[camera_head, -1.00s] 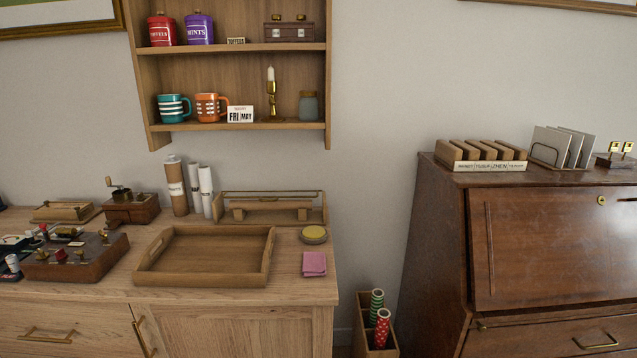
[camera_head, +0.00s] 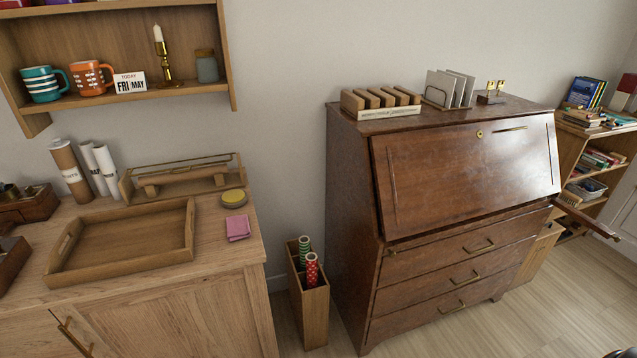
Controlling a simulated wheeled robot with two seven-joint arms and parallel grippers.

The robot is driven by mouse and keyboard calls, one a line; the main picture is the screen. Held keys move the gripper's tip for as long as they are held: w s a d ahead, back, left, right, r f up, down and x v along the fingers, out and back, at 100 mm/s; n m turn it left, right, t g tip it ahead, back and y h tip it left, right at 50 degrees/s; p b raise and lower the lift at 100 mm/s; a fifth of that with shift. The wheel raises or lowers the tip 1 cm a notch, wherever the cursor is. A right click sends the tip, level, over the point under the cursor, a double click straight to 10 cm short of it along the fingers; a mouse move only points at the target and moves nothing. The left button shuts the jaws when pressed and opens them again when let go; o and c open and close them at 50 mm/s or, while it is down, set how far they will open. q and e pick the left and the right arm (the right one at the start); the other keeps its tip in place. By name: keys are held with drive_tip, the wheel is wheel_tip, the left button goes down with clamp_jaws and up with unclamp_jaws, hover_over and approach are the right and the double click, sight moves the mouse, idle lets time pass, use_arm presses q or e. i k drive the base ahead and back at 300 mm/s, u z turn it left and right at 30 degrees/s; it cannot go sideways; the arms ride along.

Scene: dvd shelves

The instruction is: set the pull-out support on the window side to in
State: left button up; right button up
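The dark wooden bureau (camera_head: 455,215) stands in the middle right, its slanted lid (camera_head: 470,175) closed. At its right end a wooden pull-out support (camera_head: 587,219) sticks out well past the front, just below the lid. At the left end, a small knob (camera_head: 391,252) sits close to the front below the lid; that support looks pushed in. No window is in view; brighter light falls on the bureau's right part.
A wooden sideboard (camera_head: 225,290) with a tray (camera_head: 190,245) stands at left. A narrow bin (camera_head: 315,310) with wrapped rolls stands between it and the bureau. A bookshelf (camera_head: 575,150) is at far right. Floor (camera_head: 560,300) before the bureau's right side is clear.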

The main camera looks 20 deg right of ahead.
sight(592, 224)
drive_tip(key=z, duration=1.25)
